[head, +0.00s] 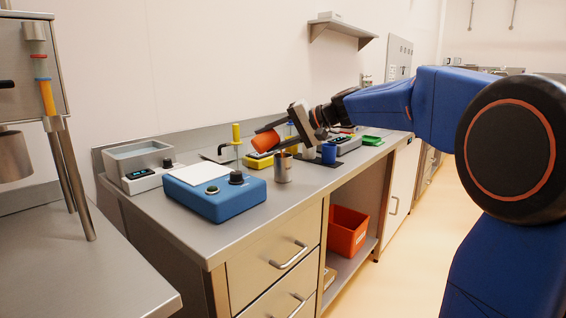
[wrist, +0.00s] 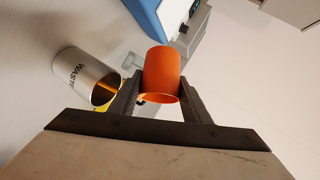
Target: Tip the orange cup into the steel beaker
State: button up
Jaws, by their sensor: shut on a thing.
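My gripper (head: 282,132) is shut on the orange cup (head: 266,141), which it holds in the air, tilted, above the bench and just up and left of the steel beaker (head: 283,168). In the wrist view the orange cup (wrist: 163,70) sits between the two dark fingers of my gripper (wrist: 163,88), with a rim towards the camera. The steel beaker (wrist: 80,70), marked WASTE, is left of the cup, apart from it, with something thin and orange in its mouth. The cup's contents cannot be made out.
A blue device (head: 215,192) with knobs stands left of the beaker. A blue cup (head: 329,153) stands to its right, with a green tray (head: 372,140) further along. A yellow device (head: 258,161) is behind. The front bench strip is clear.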

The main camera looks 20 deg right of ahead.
jog(key=shift+d+r+m+y, duration=0.15)
jog(key=shift+r+m+y, duration=0.1)
jog(key=shift+m+y, duration=0.25)
dwell(0.9)
jog(key=shift+w+d+f+m+y+p, duration=0.2)
jog(key=shift+d+f+m+y+p, duration=0.2)
jog(key=shift+d+f+y, duration=0.3)
dwell(0.7)
jog(key=shift+d+r+m+t+y, duration=0.1)
jog(key=shift+r+m+t+y, duration=0.15)
jog(key=shift+m+t+y, duration=0.35)
dwell(0.8)
